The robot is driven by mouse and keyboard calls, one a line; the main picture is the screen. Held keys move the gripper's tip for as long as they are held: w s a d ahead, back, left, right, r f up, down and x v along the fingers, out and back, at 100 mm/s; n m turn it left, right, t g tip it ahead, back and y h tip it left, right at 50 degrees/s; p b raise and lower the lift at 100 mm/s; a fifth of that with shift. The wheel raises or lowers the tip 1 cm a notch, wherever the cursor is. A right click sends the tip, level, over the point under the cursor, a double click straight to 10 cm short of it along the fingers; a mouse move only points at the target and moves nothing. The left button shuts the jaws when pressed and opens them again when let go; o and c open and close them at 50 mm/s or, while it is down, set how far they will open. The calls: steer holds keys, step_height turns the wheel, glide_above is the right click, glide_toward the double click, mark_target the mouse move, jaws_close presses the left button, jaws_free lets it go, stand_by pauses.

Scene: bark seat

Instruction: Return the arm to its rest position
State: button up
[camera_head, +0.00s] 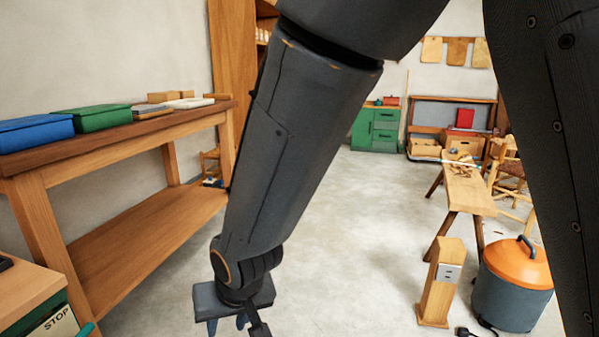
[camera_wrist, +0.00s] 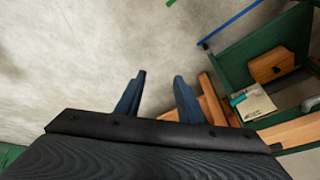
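My arm reaches down across the middle of the head view. My gripper (camera_head: 227,322) hangs at its lower end, near the bottom edge and over the floor. In the wrist view my gripper (camera_wrist: 160,77) has its two dark blue fingers spread apart with nothing between them. Bare concrete floor shows beyond the fingertips. The lower part of the gripper is cut off or hidden in the head view.
A wooden workbench (camera_head: 125,146) with blue (camera_head: 36,132) and green boxes (camera_head: 90,118) stands at left. A green-sided unit with a STOP card (camera_head: 55,325) is at lower left. A wooden post (camera_head: 440,285) and orange-lidded bin (camera_head: 515,290) stand at right. Floor between is clear.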

steer(key=s+d+r+n+g+h, duration=0.2)
steer(key=s+d+r+g, duration=0.2)
steer(key=s+d, duration=0.85)
steer(key=d+r+m+p, duration=0.3)
steer(key=d+r+p, duration=0.7)
steer(key=r+p, duration=0.3)
steer(key=d+r+m+h+p, duration=0.1)
steer(key=d+r+m+p, duration=0.3)
steer(key=d+r+p, duration=0.7)
step_height(320, 180, up, 3)
steer(key=p, duration=0.4)
steer(key=shift+s+p, duration=0.3)
steer(key=shift+c, duration=0.5)
steer(key=shift+a, duration=0.15)
